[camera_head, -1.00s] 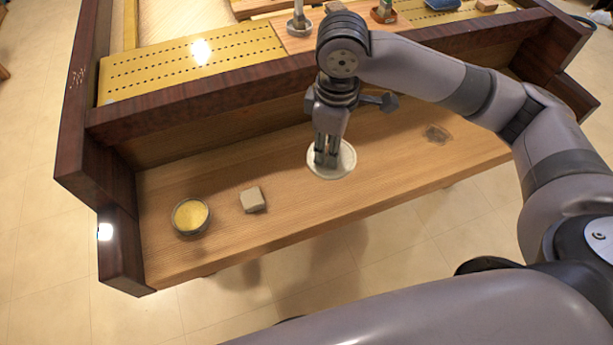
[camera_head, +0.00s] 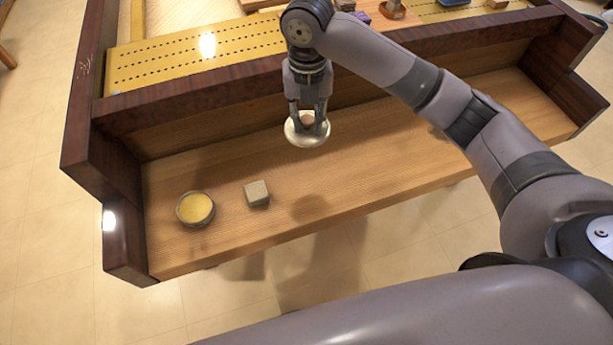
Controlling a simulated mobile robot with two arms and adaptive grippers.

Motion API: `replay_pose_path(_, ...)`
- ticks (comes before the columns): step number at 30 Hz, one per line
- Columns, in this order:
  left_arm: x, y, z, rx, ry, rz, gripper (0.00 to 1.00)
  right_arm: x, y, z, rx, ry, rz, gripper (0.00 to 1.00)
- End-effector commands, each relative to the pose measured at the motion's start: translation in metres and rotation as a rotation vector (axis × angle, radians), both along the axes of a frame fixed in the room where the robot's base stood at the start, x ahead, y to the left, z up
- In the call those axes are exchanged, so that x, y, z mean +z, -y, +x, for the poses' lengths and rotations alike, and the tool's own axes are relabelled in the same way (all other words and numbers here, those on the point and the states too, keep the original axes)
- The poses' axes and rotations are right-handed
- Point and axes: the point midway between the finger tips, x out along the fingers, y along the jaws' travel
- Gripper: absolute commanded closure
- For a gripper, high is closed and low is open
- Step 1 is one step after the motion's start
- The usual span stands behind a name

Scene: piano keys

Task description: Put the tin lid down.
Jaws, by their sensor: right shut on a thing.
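The tin lid (camera_head: 306,141) is a pale round disc with a brownish knob on top. My right gripper (camera_head: 308,122) is shut on its knob, with one finger on each side. The lid appears held above the wooden shelf (camera_head: 390,160), and a soft shadow lies on the wood below it. An open round tin (camera_head: 195,209) with yellow contents stands at the left of the shelf, apart from the lid. My left gripper is not in view.
A small grey block (camera_head: 256,193) sits just right of the tin. A dark wooden rail (camera_head: 200,97) runs behind the shelf, with a perforated yellow plate (camera_head: 170,62) beyond it. The shelf's middle is clear.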

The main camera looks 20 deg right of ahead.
Motion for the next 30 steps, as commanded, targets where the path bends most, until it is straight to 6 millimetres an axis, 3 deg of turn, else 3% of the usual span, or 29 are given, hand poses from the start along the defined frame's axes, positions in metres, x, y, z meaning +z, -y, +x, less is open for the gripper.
replay_pose_path(4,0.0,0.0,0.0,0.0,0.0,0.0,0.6,-0.005,-0.001,0.002,0.071,-0.006,-0.001,1.0)
replay_pose_path(7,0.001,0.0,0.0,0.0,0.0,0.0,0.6,-0.021,-0.001,0.001,0.081,-0.01,-0.001,1.0)
replay_pose_path(21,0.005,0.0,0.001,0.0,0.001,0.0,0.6,-0.139,-0.001,0.001,0.079,-0.007,-0.002,1.0)
replay_pose_path(30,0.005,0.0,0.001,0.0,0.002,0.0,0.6,-0.166,-0.001,0.002,0.079,-0.005,-0.002,1.0)
